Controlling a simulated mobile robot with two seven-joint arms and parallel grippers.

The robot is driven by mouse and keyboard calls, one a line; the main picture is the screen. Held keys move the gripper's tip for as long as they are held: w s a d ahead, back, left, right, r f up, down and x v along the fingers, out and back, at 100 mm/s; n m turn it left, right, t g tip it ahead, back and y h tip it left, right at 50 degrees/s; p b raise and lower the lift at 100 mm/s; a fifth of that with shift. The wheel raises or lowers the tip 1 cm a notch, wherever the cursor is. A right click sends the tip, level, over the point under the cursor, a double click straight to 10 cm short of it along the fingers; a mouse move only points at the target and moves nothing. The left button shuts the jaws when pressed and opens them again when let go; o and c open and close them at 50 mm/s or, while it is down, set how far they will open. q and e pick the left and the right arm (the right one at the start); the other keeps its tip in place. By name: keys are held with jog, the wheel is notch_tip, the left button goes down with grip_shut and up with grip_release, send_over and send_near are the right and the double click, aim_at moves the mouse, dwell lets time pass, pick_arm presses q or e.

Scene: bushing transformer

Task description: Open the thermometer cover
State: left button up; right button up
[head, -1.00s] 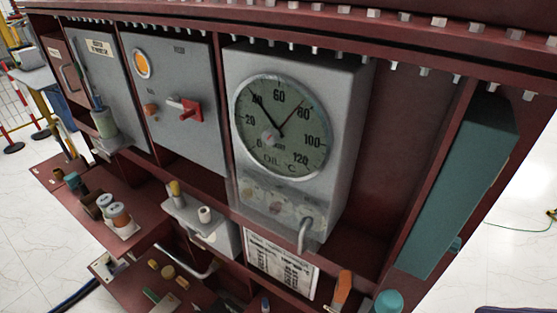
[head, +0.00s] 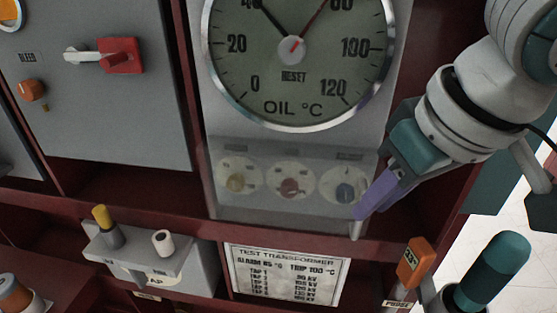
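The thermometer (head: 296,100) is a round "OIL °C" dial on a grey box, cut off at the top of the head view. Below the dial, the clear thermometer cover (head: 262,200) lies over a yellow, a red and a blue knob and looks closed. Its grey handle (head: 356,230) is at the lower right, with only the lower end showing. My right gripper (head: 364,211) comes from the right, its purple fingertip overlapping the handle. The other finger is hidden, so I cannot tell whether it grips the handle. My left gripper is out of view.
A grey panel with a red switch (head: 121,56) is at left. Below are a grey box (head: 160,262) with small posts and a "TEST TRANSFORMER" plate (head: 287,276). An orange block (head: 413,261) and a teal cylinder (head: 494,270) stand at lower right.

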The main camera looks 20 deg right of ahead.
aim_at(356, 234)
jog(key=shift+x, duration=2.3)
jog(key=shift+c, duration=0.4)
grip_shut()
jog(key=shift+w+r, duration=0.1)
